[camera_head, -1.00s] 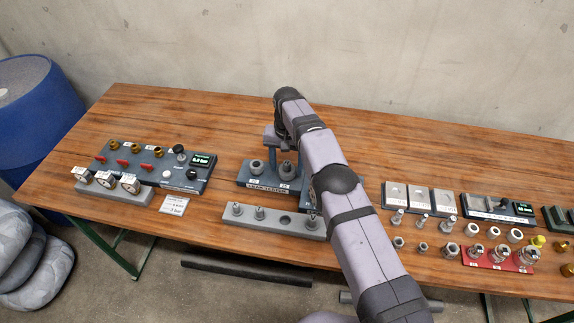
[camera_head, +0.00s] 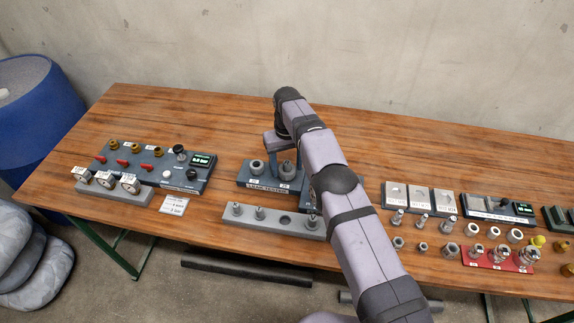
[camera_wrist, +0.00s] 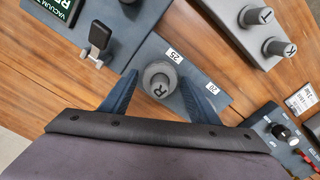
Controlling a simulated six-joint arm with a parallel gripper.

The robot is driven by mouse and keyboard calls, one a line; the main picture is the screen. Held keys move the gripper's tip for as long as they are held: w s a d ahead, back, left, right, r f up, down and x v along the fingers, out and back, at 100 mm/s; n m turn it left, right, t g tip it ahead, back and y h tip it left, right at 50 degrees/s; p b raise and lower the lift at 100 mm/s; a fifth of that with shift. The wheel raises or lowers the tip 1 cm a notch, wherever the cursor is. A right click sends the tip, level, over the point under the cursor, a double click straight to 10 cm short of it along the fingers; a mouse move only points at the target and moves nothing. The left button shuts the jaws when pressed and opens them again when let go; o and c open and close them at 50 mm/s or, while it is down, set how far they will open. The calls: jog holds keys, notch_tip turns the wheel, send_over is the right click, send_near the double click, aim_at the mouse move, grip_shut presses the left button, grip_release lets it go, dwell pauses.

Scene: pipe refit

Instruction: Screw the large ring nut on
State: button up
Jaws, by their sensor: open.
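A grey round part marked R (camera_wrist: 155,92), which I take to be the large ring nut, sits on the dark blue-grey stand (camera_wrist: 143,52), close to the label 25. In the head view the part (camera_head: 287,170) is the right one of two fittings on this stand (camera_head: 246,181). My gripper (camera_wrist: 158,77) is open, with one blue finger on each side of the part. I cannot tell whether the fingers touch it. The thread under the part is hidden.
A grey rail (camera_head: 273,222) in front holds several grey pieces, two marked T and K. A gauge panel (camera_head: 140,170) stands to the left. Loose fittings and a red tray (camera_head: 497,264) lie to the right. The table's back is clear.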

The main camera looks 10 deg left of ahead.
dwell(0.3)
jog(key=n, duration=0.6)
jog(key=shift+c, duration=0.5)
jog(key=c, duration=0.9)
jog(key=shift+c, duration=0.2)
jog(key=shift+m, duration=2.2)
grip_shut()
jog(key=shift+m, duration=0.8)
